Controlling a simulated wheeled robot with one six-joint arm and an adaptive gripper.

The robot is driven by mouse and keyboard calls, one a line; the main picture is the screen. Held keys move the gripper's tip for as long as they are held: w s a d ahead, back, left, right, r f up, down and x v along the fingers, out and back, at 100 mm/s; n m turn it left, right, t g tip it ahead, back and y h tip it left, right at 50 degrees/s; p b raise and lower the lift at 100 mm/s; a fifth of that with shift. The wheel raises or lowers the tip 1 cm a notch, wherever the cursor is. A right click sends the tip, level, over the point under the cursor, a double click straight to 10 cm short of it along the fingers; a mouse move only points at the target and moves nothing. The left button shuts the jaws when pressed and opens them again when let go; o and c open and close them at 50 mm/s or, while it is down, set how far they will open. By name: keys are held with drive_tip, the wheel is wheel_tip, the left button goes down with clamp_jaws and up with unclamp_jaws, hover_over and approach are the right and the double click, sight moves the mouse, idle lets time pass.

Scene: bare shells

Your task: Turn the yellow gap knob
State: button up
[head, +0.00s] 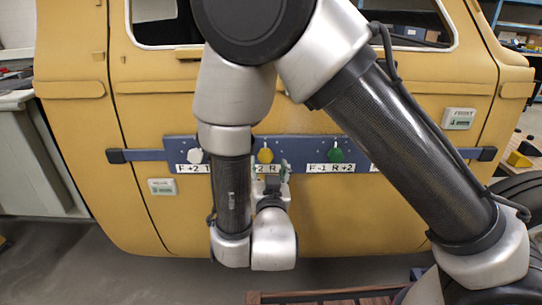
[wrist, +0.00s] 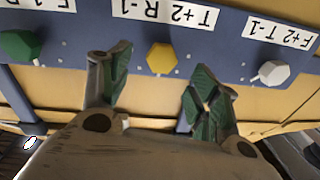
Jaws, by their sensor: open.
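The yellow knob (head: 265,155) sits in the middle of a blue-grey bar (head: 296,149) fixed across a yellow vehicle shell. In the wrist view the yellow knob (wrist: 161,58) is a faceted knob below a label (wrist: 165,10) that appears upside down and reads "T+2 R-1". My gripper (wrist: 150,90) is open, its two green-padded fingers apart. The knob shows between and just beyond the fingertips, and I see no contact. In the head view my gripper (head: 272,172) is partly hidden by my arm, just below the knob.
A white knob (head: 196,156) is on the bar to the left and a green knob (head: 336,156) to the right, each with a label. Small display boxes (head: 162,187) (head: 459,119) are on the shell. A black tyre (head: 522,195) is at the right.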

sight(266, 158)
drive_tip(key=w, duration=0.6)
drive_tip(key=shift+w+a, duration=0.15)
drive_tip(key=shift+w, duration=0.15)
drive_tip(key=shift+c, duration=0.4)
drive_tip(key=c, duration=1)
